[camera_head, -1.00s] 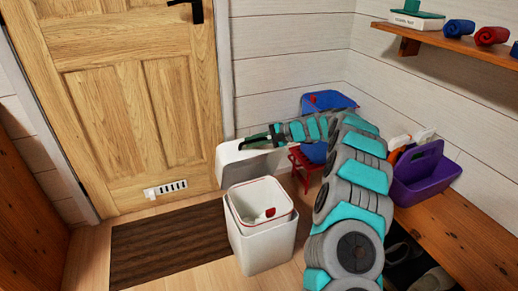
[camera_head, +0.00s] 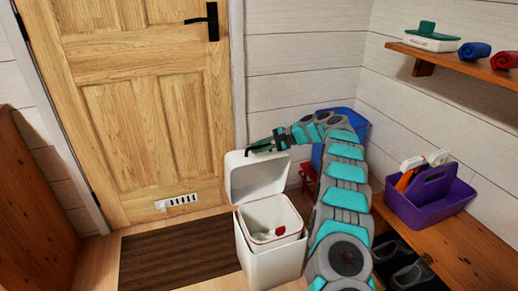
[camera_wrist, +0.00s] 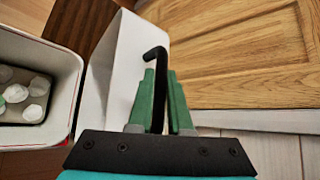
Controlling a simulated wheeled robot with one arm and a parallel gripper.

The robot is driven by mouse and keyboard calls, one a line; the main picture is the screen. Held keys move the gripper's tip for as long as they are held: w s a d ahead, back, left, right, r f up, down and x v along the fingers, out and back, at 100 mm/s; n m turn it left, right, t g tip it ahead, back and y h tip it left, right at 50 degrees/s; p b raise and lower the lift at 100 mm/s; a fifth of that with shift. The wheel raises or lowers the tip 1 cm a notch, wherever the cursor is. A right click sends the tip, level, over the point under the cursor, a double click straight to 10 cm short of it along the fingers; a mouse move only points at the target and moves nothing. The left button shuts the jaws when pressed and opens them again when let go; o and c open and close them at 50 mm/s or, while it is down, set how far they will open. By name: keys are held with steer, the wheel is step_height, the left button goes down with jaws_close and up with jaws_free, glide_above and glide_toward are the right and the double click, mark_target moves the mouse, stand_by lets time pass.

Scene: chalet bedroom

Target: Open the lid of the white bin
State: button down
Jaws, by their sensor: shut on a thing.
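The white bin (camera_head: 272,262) stands on the floor by the door with its top uncovered. Its white lid (camera_head: 257,183) is raised at the bin's back edge, door side. In the wrist view the lid (camera_wrist: 125,75) is beside the bin's opening. My gripper (camera_head: 264,147) is at the lid's upper edge. In the wrist view its green fingers (camera_wrist: 160,100) are shut on a black hooked handle (camera_wrist: 157,72) at the lid. The inner bucket (camera_head: 273,221) has a red rim line and holds several crumpled whitish pieces (camera_wrist: 35,95).
A wooden door (camera_head: 140,110) is behind, with a dark mat (camera_head: 175,250) before it. A blue container (camera_head: 350,122) and a red stool (camera_head: 307,178) are behind my arm. A purple caddy (camera_head: 430,207) sits on the bench (camera_head: 460,240) at right.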

steer(key=shift+w, duration=0.1)
stand_by(0.4)
steer(key=c, duration=0.8)
jaws_free()
steer(key=shift+f, duration=0.1)
steer(key=shift+c, duration=0.2)
steer(key=shift+d, duration=0.1)
steer(key=v, duration=0.7)
steer(key=shift+d+r+b, duration=0.2)
steer(key=shift+r+b, duration=0.2)
